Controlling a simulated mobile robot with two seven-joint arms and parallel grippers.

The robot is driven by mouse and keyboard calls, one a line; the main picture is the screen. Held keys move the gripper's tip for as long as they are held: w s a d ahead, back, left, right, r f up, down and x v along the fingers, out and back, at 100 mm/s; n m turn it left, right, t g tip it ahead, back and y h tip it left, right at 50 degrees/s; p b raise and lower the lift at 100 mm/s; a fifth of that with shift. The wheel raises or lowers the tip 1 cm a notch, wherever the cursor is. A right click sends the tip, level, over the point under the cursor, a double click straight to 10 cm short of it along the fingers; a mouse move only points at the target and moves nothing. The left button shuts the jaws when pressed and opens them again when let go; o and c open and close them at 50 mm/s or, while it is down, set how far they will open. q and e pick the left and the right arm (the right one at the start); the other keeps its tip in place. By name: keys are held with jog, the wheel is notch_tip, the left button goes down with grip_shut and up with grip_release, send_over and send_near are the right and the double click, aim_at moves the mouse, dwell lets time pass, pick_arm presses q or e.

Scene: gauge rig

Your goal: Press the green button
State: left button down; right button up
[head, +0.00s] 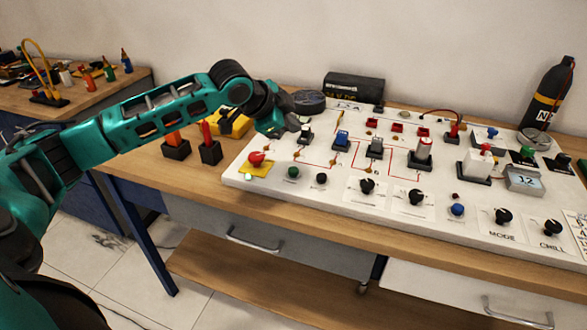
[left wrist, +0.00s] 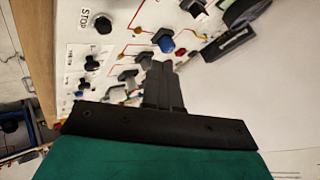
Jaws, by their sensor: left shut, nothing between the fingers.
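A small dark green button (head: 292,172) sits on the white gauge panel (head: 320,192), near its front left part, between the red stop button (head: 256,158) and a black button (head: 321,178). Another green-topped control (head: 526,153) stands at the panel's right side. My left gripper (head: 294,126) is over the back left edge of the panel, behind and above the dark green button and apart from it. In the left wrist view its fingers (left wrist: 163,84) are together and empty. I cannot pick out the green button in the left wrist view. My right gripper is not in view.
Blue switch (head: 341,138), a grey switch (head: 376,146) and several knobs stand up from the panel. Red and orange-handled tools in black holders (head: 210,152) stand left of it. A black bottle (head: 550,95) stands at the back right.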

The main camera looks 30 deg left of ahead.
pick_arm(q)
send_over(291, 171)
notch_tip(291, 171, down, 5)
jog(key=shift+s+f+b, duration=0.1)
jog(key=shift+b, duration=0.35)
jog(key=shift+f+b, duration=0.9)
jog(key=shift+b, duration=0.25)
jog(key=shift+f, duration=0.95)
jog(key=shift+f, duration=0.35)
